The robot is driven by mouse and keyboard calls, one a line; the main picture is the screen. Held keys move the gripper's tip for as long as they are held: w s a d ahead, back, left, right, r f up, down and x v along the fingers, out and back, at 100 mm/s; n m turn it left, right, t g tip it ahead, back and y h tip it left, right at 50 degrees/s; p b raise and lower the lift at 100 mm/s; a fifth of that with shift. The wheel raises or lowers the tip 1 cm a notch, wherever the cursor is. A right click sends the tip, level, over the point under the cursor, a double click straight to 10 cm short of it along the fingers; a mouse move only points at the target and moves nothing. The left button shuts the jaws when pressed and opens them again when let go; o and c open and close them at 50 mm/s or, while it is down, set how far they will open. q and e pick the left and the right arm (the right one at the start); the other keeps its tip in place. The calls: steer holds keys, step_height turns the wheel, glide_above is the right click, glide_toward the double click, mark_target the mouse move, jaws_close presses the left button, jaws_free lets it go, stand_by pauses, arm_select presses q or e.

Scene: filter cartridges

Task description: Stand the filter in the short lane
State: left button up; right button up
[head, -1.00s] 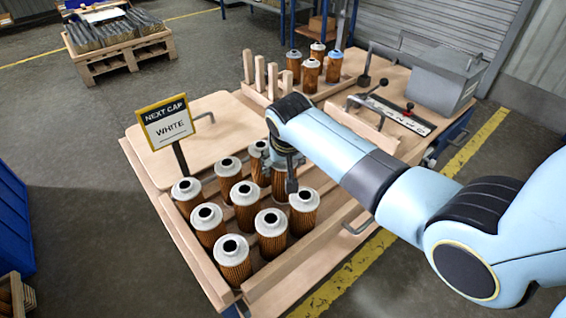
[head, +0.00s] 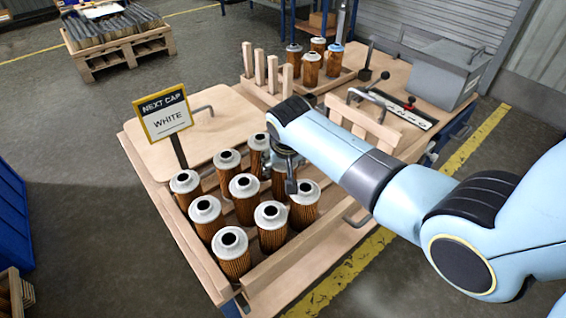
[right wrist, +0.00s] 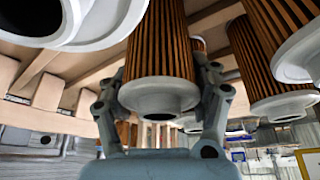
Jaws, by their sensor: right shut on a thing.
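My right gripper (head: 289,180) reaches down among the filters at the right rear of the wooden tray. It is shut on an orange pleated filter (right wrist: 160,45) with a pale grey-white end, its fingers on either side in the right wrist view. In the head view that filter is mostly hidden behind my gripper. Several similar filters (head: 240,187) with white ringed tops stand upright around it. I cannot tell which lane is the short one. A sign (head: 163,114) reads "NEXT CAP WHITE". My left gripper is not in view.
Wooden posts (head: 260,70) stand at the rear, beside several filters with differing caps (head: 311,67).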

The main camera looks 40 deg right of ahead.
steer(key=o, duration=1.4)
steer(key=v, duration=1.2)
